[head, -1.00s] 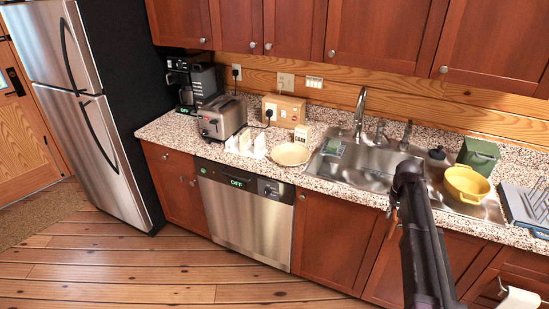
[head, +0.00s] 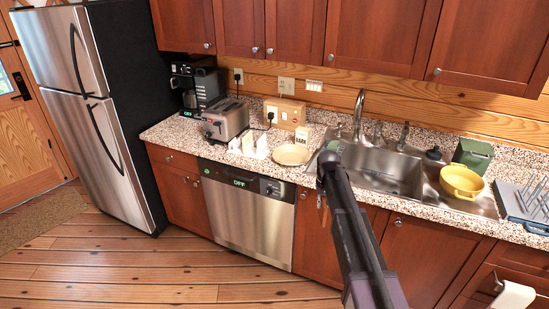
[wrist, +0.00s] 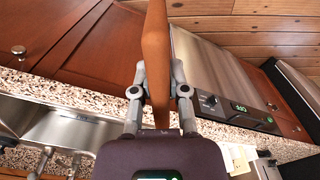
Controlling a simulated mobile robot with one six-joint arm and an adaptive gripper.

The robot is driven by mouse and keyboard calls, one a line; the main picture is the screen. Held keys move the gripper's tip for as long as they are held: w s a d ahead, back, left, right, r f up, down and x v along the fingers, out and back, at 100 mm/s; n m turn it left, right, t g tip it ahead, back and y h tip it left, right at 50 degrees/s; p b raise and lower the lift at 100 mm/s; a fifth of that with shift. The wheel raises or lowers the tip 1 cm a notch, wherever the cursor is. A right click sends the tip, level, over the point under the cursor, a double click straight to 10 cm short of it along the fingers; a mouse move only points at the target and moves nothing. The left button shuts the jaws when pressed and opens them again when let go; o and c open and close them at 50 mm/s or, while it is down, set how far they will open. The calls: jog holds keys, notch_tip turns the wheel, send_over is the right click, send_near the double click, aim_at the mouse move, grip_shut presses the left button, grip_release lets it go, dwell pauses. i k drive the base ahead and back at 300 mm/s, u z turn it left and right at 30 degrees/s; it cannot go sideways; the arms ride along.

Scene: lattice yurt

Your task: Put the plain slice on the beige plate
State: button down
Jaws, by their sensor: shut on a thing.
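My gripper (wrist: 158,92) is shut on a flat brown slice (wrist: 154,50), seen nearly edge-on between the fingers in the wrist view. In the head view my gripper (head: 327,165) is in front of the counter's edge near the sink's left end, and the arm hides most of the slice. Whether its face is plain cannot be told. The round beige plate (head: 291,155) lies on the counter left of the sink, left of and beyond my gripper. No slice shows on it.
A white upright rack (head: 249,146) and a toaster (head: 226,122) stand left of the plate. A small "DARK" card (head: 302,136) stands behind it. The sink (head: 385,168) and a yellow pot (head: 461,182) are to the right. The dishwasher (head: 249,218) is below.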

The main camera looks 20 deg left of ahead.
aim_at(291, 157)
jog(key=u, duration=0.35)
jog(key=i, duration=1)
jog(key=u, duration=0.05)
